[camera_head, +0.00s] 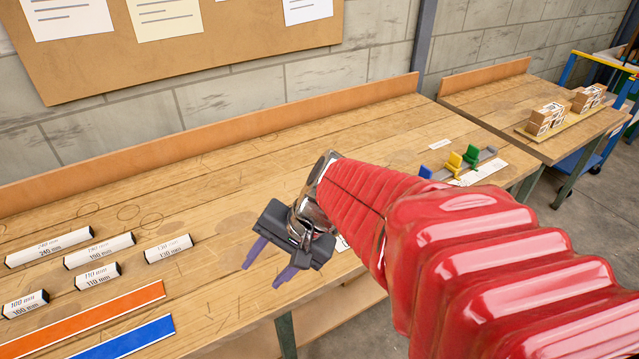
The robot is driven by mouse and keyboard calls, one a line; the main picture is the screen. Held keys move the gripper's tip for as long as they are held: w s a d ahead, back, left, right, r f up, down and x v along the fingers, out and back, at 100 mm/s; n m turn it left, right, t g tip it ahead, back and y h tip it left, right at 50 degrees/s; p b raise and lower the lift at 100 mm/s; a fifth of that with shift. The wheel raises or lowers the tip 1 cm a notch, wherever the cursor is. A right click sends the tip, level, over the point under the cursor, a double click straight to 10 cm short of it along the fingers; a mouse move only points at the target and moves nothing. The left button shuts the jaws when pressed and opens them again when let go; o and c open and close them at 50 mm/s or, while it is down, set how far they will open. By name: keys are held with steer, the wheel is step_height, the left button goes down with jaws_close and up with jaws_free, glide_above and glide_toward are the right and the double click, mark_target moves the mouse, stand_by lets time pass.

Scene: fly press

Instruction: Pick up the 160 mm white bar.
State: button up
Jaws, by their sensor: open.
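Several white bars with black ends and printed lengths lie on the wooden bench at the left. The bar in the middle of the back row (99,251) is mid-length; its small label looks like 160 or 190 mm, and I cannot tell which. Left of it lies the longest bar, marked 240 mm (48,247). Right of it is the 130 mm bar (168,249). In front lie the 110 mm bar (97,276) and the 100 mm bar (25,304). My gripper (266,272) is open and empty above the bench, right of all the bars, its purple fingers pointing down-left.
An orange strip (85,318) and a blue strip (125,338) lie at the front left. A raised back board (200,143) edges the bench. The bench middle is clear.

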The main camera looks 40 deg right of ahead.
steer(key=w+d+f+m+t+y, duration=0.1)
steer(key=w+d+f+m+t, duration=0.15)
steer(key=d+m, duration=0.45)
steer(key=w+d+f+m+t, duration=0.2)
steer(key=w+d+m+t, duration=0.1)
steer(key=d+m, duration=0.45)
steer(key=s+d+f+m+t+h, duration=0.1)
steer(key=s+d+f+m+h, duration=0.1)
steer(key=d+m, duration=0.2)
steer(key=s+d+f+m+t+h, duration=0.1)
steer(key=d+m, duration=0.3)
steer(key=d, duration=0.5)
steer(key=s+d+f+m+t+h, duration=0.2)
steer(key=d+f+m+h, duration=0.1)
steer(key=d, duration=0.4)
steer(key=shift+s+d+m+h, duration=0.15)
steer(key=shift+s+m+h, duration=0.25)
steer(key=shift+m+h, duration=0.15)
steer(key=x, duration=0.8)
steer(key=shift+w+f, duration=0.1)
steer(key=shift+w, duration=0.2)
